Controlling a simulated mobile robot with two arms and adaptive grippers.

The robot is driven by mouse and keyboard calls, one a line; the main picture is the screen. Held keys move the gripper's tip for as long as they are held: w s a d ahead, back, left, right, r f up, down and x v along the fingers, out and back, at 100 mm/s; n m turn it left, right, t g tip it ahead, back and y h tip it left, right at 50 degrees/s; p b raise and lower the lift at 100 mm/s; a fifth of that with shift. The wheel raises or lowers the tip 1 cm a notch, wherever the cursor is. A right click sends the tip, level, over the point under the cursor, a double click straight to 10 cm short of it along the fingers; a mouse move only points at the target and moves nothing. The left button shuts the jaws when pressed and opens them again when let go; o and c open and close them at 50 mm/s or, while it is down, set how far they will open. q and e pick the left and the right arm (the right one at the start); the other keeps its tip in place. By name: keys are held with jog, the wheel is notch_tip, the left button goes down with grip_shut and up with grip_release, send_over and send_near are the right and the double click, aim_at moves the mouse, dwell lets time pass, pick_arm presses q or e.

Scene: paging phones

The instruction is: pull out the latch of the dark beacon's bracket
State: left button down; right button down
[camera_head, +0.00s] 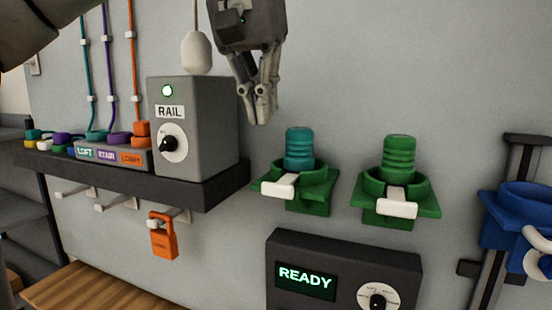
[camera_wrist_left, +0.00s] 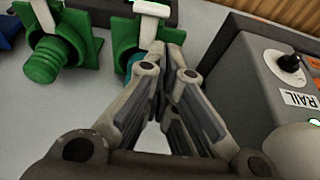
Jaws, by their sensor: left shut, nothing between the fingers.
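Two beacons stand in green wall brackets in the head view. The left one is a teal ribbed beacon (camera_head: 299,149) in its bracket (camera_head: 315,190), with a white latch (camera_head: 278,186) across the front. The right one is a green ribbed beacon (camera_head: 399,156) with its own white latch (camera_head: 397,207). Neither visibly glows, so I cannot tell which is the dark one. My left gripper (camera_head: 262,118) is shut and empty, above and left of the teal beacon, apart from it. In the left wrist view, its fingers (camera_wrist_left: 170,62) partly hide the teal beacon; that bracket's latch (camera_wrist_left: 151,8) shows beyond them.
The grey RAIL box (camera_head: 205,130) stands on a dark shelf (camera_head: 215,185) just left of the gripper, with a hanging white pull (camera_head: 197,52) above. A READY box (camera_head: 345,265) sits below the brackets. A blue holder (camera_head: 520,215) is at right. Bare wall lies between gripper and brackets.

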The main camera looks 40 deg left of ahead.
aim_at(285, 183)
pick_arm(q)
jog(key=x, duration=1)
jog(key=shift+w+f, duration=0.15)
jog(key=shift+w, duration=0.2)
